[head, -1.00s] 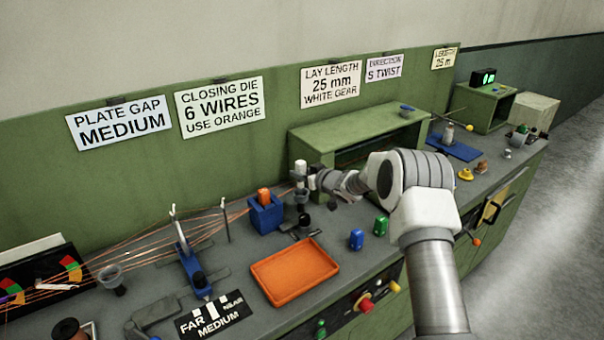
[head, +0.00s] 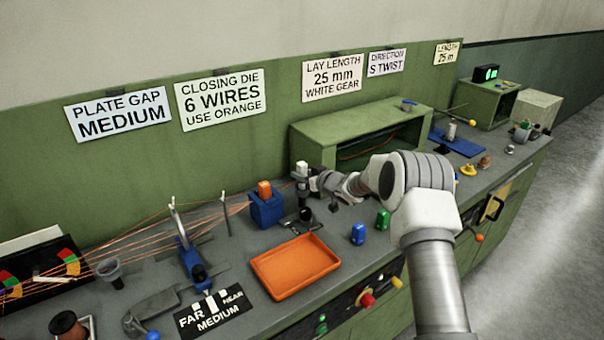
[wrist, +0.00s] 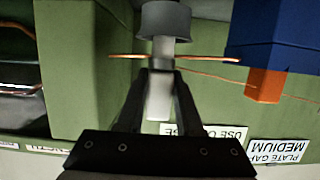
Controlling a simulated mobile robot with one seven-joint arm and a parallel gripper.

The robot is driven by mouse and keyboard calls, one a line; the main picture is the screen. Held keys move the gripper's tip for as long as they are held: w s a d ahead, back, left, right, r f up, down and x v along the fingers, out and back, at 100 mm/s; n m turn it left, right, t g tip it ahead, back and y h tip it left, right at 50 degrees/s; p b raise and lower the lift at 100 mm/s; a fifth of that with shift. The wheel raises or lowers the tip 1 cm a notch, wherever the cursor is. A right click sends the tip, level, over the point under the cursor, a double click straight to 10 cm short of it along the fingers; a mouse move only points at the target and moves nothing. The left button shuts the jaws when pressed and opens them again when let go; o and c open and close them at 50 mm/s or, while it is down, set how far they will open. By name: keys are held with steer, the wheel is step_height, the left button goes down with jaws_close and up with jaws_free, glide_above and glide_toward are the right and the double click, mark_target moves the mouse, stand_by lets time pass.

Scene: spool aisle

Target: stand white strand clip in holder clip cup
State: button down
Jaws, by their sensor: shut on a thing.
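The white strand clip (wrist: 159,98) is between my gripper's fingers (wrist: 160,85) in the wrist view, where the scene appears upside down. A copper strand (wrist: 205,58) crosses at its grey collar. The clip's other end reaches the mouth of a grey cup (wrist: 166,20); I cannot tell how deep it sits. In the head view the clip (head: 302,167) is upright above the dark grey cup (head: 305,189), with my gripper (head: 313,180) beside it, shut on it.
A blue block with an orange top (head: 266,208) stands just left of the cup. An orange tray (head: 295,267) lies in front. The green shelf (head: 345,135) rises close behind. Copper strands (head: 150,243) run left. Blue (head: 358,234) and green (head: 383,219) pieces stand nearby.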

steer(key=shift+f+b, duration=0.35)
steer(key=shift+f, duration=0.2)
stand_by(0.5)
steer(key=shift+c, duration=2.4)
jaws_free()
steer(key=v, duration=1.7)
steer(key=shift+s, duration=0.2)
steer(key=shift+d+r, duration=0.1)
steer(key=shift+d, duration=0.05)
